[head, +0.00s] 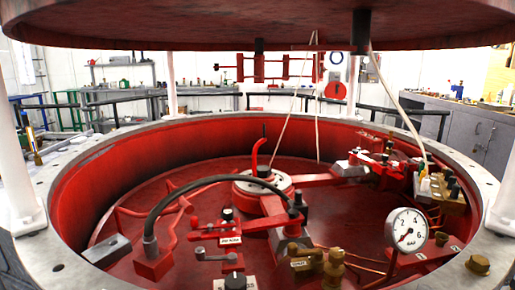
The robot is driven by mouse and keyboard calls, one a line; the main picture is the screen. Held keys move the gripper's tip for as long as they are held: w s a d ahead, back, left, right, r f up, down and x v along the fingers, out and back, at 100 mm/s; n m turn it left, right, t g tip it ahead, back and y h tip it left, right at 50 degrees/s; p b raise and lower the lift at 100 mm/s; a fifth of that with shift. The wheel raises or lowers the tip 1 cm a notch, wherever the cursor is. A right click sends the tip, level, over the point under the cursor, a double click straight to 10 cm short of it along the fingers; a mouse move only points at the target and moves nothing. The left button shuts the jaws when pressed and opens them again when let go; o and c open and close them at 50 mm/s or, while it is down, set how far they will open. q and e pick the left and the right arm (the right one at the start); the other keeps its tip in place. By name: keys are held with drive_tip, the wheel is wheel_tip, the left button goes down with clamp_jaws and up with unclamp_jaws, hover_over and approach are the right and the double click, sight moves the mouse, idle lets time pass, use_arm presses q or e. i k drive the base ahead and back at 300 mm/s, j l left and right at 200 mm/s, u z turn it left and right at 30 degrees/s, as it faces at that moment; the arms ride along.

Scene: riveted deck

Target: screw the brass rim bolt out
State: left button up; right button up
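A brass bolt (478,264) sits in the grey flange rim (60,185) of a large round red vessel, at the front right of the head view. Its head stands on the rim top; how deep its shank sits is hidden. Neither my left nor my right gripper shows in this view.
A red lid (250,28) hangs over the vessel on pale posts (18,170). Inside are a pressure gauge (406,231), a black hose (205,185), a brass fitting (333,268) and red levers. Benches (120,100) and grey cabinets (460,125) stand behind.

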sight(481, 263)
drive_tip(key=l+z, duration=0.3)
drive_tip(key=z, duration=0.2)
drive_tip(key=k+l+z, duration=0.1)
drive_tip(key=l+z, duration=0.2)
drive_tip(key=z, duration=0.2)
drive_tip(key=j+u, duration=0.1)
drive_tip(key=j, duration=0.2)
drive_tip(key=k+j+u, duration=0.1)
drive_tip(key=j, duration=0.25)
